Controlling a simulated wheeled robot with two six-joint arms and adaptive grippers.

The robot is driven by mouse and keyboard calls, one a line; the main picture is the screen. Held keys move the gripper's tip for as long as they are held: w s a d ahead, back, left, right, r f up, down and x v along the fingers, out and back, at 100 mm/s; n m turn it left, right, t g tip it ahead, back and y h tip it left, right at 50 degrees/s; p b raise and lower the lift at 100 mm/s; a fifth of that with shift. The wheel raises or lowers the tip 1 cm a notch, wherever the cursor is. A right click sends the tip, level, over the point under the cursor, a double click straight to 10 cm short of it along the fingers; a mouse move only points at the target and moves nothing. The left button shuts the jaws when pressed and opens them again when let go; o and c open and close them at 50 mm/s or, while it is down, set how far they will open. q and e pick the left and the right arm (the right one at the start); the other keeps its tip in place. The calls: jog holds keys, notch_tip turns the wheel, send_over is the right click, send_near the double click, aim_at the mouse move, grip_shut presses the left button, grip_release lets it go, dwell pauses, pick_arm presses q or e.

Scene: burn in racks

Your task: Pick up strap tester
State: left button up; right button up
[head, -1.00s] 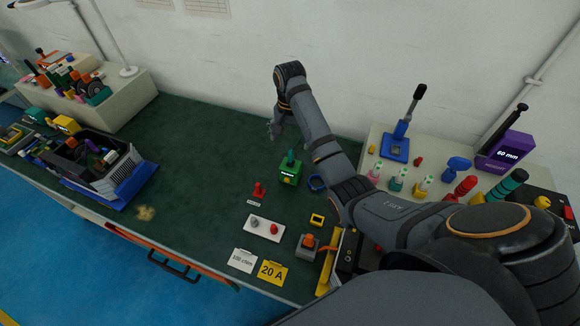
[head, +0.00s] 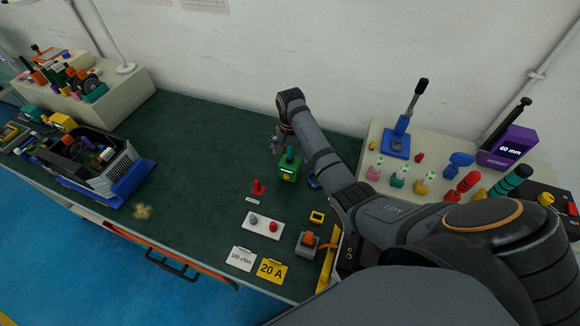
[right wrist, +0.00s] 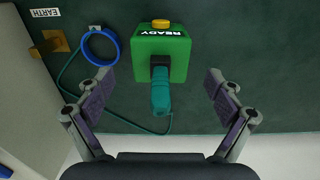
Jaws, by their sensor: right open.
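The strap tester is a green box (head: 288,171) on the dark green bench mat, with a teal handle standing up from it. In the right wrist view the box (right wrist: 161,50) shows a READY label and a yellow button, and its teal handle (right wrist: 160,92) points towards my palm. My right gripper (head: 279,143) is open just behind and above the tester. In the wrist view its fingers (right wrist: 158,88) stand apart on both sides of the handle, touching nothing visible. A blue wrist band (right wrist: 101,46) with a thin cord lies beside the box. My left gripper is not in view.
A red-knobbed part (head: 258,187), a white plate with two buttons (head: 263,225) and a yellow 20 A card (head: 271,271) lie in front. A raised pale shelf (head: 372,136) with tools stands right. A grey bin (head: 105,170) stands left; the mat between is mostly clear.

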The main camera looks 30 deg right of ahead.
jog(key=shift+f, duration=1.05)
jog(key=shift+c, duration=0.5)
jog(key=c, duration=1.7)
